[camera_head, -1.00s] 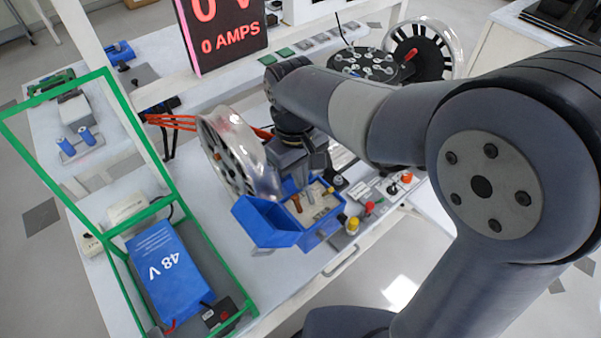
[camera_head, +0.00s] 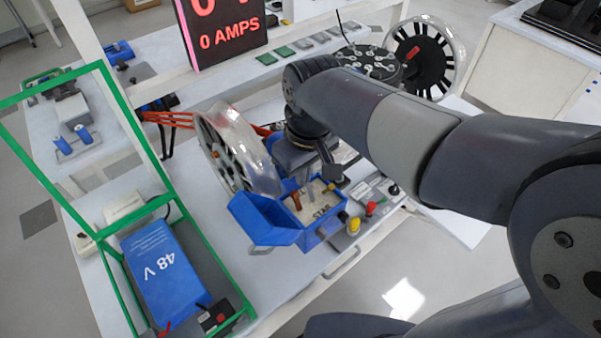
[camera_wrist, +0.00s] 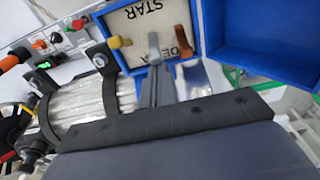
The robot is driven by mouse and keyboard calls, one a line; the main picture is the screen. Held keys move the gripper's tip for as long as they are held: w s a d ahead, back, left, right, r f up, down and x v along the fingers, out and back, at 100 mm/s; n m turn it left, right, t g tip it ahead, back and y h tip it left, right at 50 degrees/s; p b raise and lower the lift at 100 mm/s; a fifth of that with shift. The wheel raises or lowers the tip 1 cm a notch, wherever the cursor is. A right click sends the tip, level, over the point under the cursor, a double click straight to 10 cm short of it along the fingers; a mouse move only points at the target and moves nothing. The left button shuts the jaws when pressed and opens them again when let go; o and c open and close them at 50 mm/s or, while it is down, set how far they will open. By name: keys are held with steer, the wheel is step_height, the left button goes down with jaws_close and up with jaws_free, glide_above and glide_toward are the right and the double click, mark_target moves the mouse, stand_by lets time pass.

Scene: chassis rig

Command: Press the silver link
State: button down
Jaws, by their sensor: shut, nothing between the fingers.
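The blue terminal box (camera_head: 313,238) stands open on the bench, its lid (camera_wrist: 262,35) swung aside. Its pale inner plate reads STAR and DELTA in the wrist view (camera_wrist: 140,22). A greyish link, seemingly the silver link (camera_wrist: 153,44), stands there between a brass link (camera_wrist: 118,42) and a copper link (camera_wrist: 184,47). My gripper (camera_wrist: 157,72) is shut and empty, its tips at the box edge close to the silver link. Whether they touch cannot be told.
A clear-rimmed wheel (camera_head: 235,150) stands close left of my gripper. A blue 48 V battery (camera_head: 162,270) sits in a green frame (camera_head: 110,85). A ribbed cylinder (camera_wrist: 90,100) is beside my fingers.

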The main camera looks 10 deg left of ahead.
mark_target(310, 185)
steer(key=t+y+b, duration=0.1)
steer(key=b, duration=0.1)
steer(key=s+d+y+b, duration=0.1)
steer(key=b, duration=0.1)
steer(key=t+b, duration=0.1)
steer(key=b, duration=0.1)
steer(key=shift+s+d+f+t+y, duration=0.2)
steer(key=shift+d+t+y, duration=0.1)
steer(key=shift+d+y, duration=0.1)
steer(key=t+y+b, duration=0.1)
steer(key=b, duration=0.1)
steer(key=s+d+y+b, duration=0.1)
steer(key=b, duration=0.2)
steer(key=shift+d+r+t, duration=0.1)
steer(key=shift+r+t, duration=0.1)
steer(key=shift+t, duration=0.2)
steer(key=shift+s+r, duration=0.1)
steer(key=shift+r, duration=0.1)
steer(key=shift+y, duration=0.3)
steer(key=shift+r, duration=0.15)
steer(key=shift+r+p, duration=0.75)
